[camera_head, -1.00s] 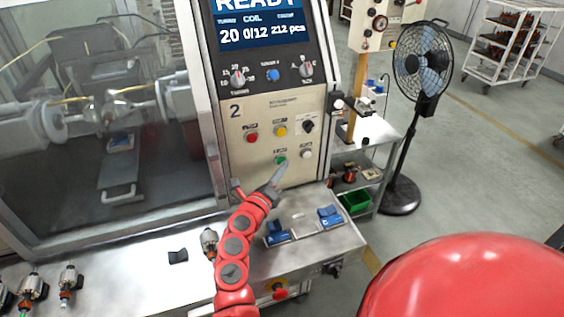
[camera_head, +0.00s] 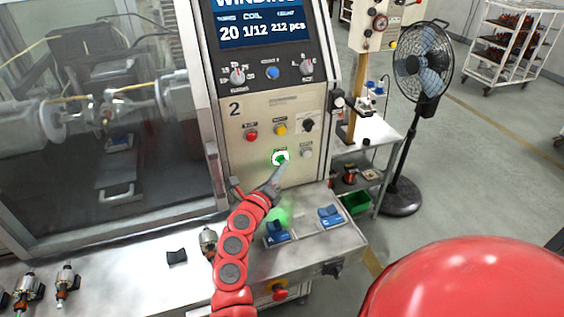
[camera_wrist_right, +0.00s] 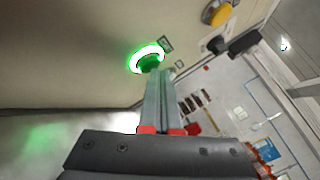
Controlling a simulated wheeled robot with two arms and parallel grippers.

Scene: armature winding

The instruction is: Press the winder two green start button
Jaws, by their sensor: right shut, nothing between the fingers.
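The green start button (camera_head: 280,158) on the panel of winder 2 glows with a bright ring. It also shows lit in the right wrist view (camera_wrist_right: 148,60). My right gripper (camera_head: 284,164) is shut and empty, with its fingertips at the button's lower edge, seemingly touching it. The closed fingers also show in the right wrist view (camera_wrist_right: 158,78). The winder's screen (camera_head: 258,22) reads "WINDING", with coil 1/12 and 212 pcs. My left gripper is not in view.
A red button (camera_head: 251,135), a yellow button (camera_head: 280,130) and a white button (camera_head: 306,153) sit close by on the panel. Blue fixtures (camera_head: 330,216) stand on the ledge below. Armatures (camera_head: 66,285) stand at the lower left. A fan (camera_head: 422,75) stands to the right.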

